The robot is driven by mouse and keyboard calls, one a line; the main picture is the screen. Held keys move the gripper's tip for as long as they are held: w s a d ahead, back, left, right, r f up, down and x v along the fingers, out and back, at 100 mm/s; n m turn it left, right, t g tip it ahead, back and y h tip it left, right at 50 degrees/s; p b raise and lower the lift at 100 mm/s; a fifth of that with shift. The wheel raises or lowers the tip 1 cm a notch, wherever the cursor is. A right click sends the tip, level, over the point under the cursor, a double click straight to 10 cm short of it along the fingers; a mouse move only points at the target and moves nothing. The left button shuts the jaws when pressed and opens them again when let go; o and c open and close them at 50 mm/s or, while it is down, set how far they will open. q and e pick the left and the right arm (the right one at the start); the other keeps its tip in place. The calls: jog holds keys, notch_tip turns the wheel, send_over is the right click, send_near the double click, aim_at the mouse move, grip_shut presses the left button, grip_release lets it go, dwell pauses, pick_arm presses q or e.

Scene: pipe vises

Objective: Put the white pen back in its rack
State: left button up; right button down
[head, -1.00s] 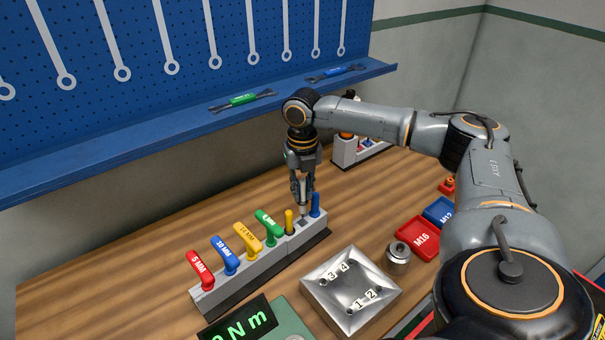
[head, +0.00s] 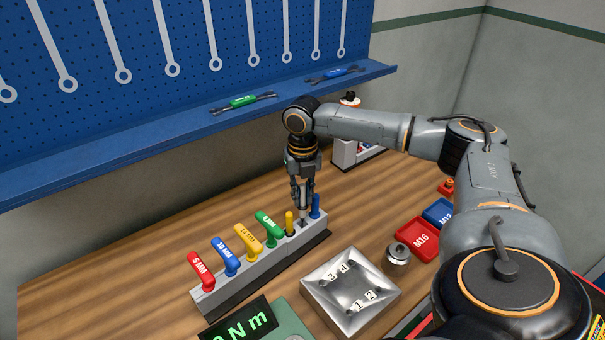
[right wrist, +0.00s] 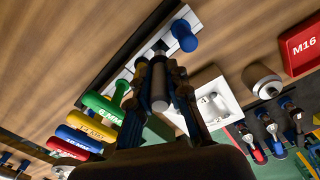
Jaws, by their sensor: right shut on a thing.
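The white pen (head: 303,214) is upright in my right gripper (head: 303,200), which is shut on it. Its lower end is at the top of the grey rack (head: 262,265), over the place between the yellow pen (head: 289,222) and the blue pen (head: 315,205). I cannot tell how far the tip is inside the slot. In the right wrist view the held pen (right wrist: 160,88) shows as a grey-white cylinder between the fingers, with the blue pen (right wrist: 184,36) beside it. My left gripper is out of view.
The rack also holds red, blue, yellow and green handled keys, the green one (head: 268,226) nearest the pens. A metal block (head: 340,306) with numbered holes, a metal cylinder (head: 397,258) and a red M16 tray (head: 418,238) stand to the right. The blue shelf (head: 200,130) hangs behind.

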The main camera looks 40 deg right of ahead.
aim_at(302, 184)
jog(key=shift+f+b, duration=0.8)
jog(key=shift+f, duration=2.55)
dwell(1.8)
jog(key=shift+f+p, duration=0.1)
jog(key=shift+p, duration=0.45)
dwell(1.1)
jog(key=shift+s, duration=0.1)
jog(key=c, duration=1.2)
grip_release()
jog(key=shift+r, duration=0.2)
notch_tip(302, 184, up, 12)
jog(key=shift+f, duration=0.2)
